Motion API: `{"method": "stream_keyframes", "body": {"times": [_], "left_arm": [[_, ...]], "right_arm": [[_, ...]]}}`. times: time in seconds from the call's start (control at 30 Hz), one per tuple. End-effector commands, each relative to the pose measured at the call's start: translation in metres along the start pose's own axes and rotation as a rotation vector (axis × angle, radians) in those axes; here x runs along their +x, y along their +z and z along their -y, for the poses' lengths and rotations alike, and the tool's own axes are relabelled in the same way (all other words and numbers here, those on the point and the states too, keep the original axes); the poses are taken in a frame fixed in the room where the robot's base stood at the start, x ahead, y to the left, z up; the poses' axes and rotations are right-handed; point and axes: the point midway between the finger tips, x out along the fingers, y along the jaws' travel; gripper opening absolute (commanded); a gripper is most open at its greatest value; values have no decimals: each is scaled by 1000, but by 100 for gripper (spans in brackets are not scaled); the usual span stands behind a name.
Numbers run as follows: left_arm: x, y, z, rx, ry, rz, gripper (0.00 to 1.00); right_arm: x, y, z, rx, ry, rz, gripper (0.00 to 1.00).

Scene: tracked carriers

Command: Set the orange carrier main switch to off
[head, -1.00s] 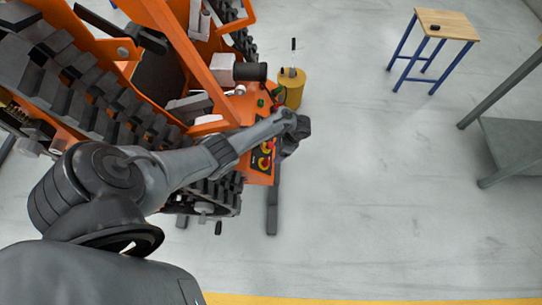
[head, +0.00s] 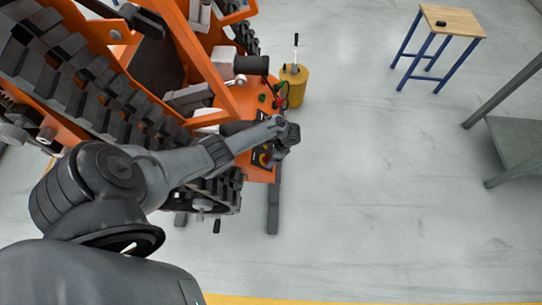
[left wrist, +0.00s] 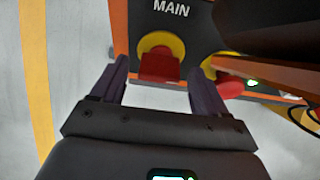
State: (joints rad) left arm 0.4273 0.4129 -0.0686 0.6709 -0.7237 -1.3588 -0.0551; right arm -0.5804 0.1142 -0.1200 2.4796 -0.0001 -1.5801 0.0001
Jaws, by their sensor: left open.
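The orange carrier (head: 228,75) stands at the upper left of the head view. Its main switch (left wrist: 160,62), a red handle on a yellow disc under the word MAIN, shows in the left wrist view. In the head view a bit of yellow and red (head: 262,158) shows on the panel beside my gripper. My left gripper (left wrist: 158,72) is open, one finger either side of the red handle in the picture. I cannot tell whether it touches. In the head view the gripper (head: 281,146) is over the panel's right edge. My right gripper is not in view.
A second yellow and red control (left wrist: 229,87) sits right of the main switch, close to my right-hand finger. A yellow canister (head: 293,88) with an upright lever stands behind the panel. A wooden-topped stool (head: 455,22) and grey table (head: 515,145) are farther right. The floor between is clear.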

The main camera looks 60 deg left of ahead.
Motion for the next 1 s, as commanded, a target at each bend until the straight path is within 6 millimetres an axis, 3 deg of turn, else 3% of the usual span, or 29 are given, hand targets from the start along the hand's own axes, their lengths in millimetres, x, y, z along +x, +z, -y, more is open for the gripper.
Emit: {"method": "stream_keyframes", "body": {"times": [0.07, 0.4, 0.73, 1.0], "left_arm": [[0, 0, 0, 0, 0, 0, 71], [0, 0, 0, 0, 0, 0, 19], [-2, 0, -1, -39, -13, 0, 18], [-3, 0, -3, -193, -60, 0, 18]], "right_arm": [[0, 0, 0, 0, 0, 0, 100], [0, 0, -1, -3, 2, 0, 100], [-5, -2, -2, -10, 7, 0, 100], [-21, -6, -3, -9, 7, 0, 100]]}}
